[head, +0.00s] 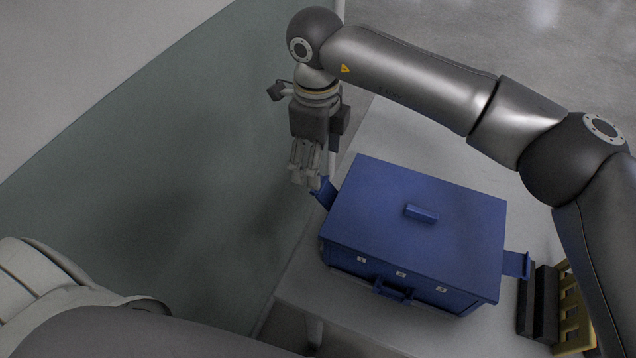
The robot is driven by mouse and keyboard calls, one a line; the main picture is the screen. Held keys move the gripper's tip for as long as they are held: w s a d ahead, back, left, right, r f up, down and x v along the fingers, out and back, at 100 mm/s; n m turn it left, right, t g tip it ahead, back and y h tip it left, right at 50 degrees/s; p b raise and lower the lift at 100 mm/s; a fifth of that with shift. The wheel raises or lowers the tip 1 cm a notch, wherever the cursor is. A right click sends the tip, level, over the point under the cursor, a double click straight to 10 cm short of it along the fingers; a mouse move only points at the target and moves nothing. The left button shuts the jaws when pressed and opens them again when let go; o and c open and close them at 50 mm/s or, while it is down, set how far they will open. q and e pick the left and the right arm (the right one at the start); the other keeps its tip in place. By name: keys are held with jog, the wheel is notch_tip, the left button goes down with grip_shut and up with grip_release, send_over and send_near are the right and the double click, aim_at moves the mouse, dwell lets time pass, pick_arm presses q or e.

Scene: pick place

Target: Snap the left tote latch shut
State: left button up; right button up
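A blue tote (412,240) stands on a light table with its lid on. Its left latch (325,194) is a blue flap sticking out from the left side, tilted away from the wall. A similar right latch (517,264) sticks out from the right side. My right gripper (306,178) reaches across behind the tote and points down just beside the left latch. Its fingertips are at or very near the latch's outer end; I cannot tell if they touch. The finger gap is not clear from this angle. My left gripper is not in view.
The lid has a small blue grip (421,213), and the front has a blue handle (392,291). A black and yellow rack-like object (571,310) stands to the tote's right. The light table (386,135) is bare behind the tote. A grey-green surface (170,160) lies to the left.

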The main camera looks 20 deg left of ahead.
aim_at(323, 184)
notch_tip(323, 184, down, 8)
jog(key=shift+w+f+p, duration=0.1)
jog(key=shift+f+p, duration=0.15)
jog(key=shift+p, duration=0.3)
jog(key=c, duration=1.1)
jog(key=shift+d+y+b, duration=0.2)
jog(key=shift+y+b, duration=0.2)
jog(key=shift+b, duration=0.25)
jog(key=shift+c, duration=0.2)
jog(key=shift+d+r+y+b, duration=0.15)
jog(key=shift+d+y+b, duration=0.15)
jog(key=shift+y+b, duration=0.75)
jog(key=shift+c, duration=0.2)
jog(key=shift+r+b, duration=0.35)
jog(key=shift+b, duration=0.05)
jog(key=o, duration=1.2)
